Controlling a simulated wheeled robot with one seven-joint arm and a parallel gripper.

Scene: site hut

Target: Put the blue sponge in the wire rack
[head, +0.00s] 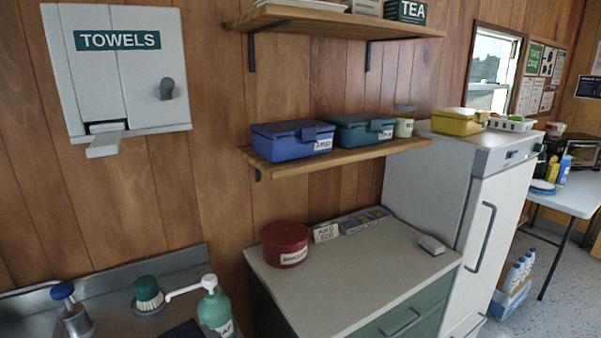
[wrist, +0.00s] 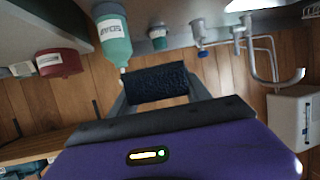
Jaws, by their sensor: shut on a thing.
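The blue sponge (wrist: 157,83), a dark blue block, is held between the two grey fingers of my gripper (wrist: 158,86) in the wrist view. My gripper is shut on it, and it hangs clear in front of the wooden wall in that view. In the head view a dark blue edge (head: 184,330) shows at the bottom, left of the soap bottle; I cannot tell whether it is the sponge. I cannot make out a wire rack in either view.
A green soap bottle (head: 215,310), a brush (head: 148,294) and a blue-topped tap (head: 66,300) stand at the metal sink. A red tin (head: 285,243) sits on the cabinet (head: 350,285), whose front top is clear. A towel box (head: 118,75) hangs above.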

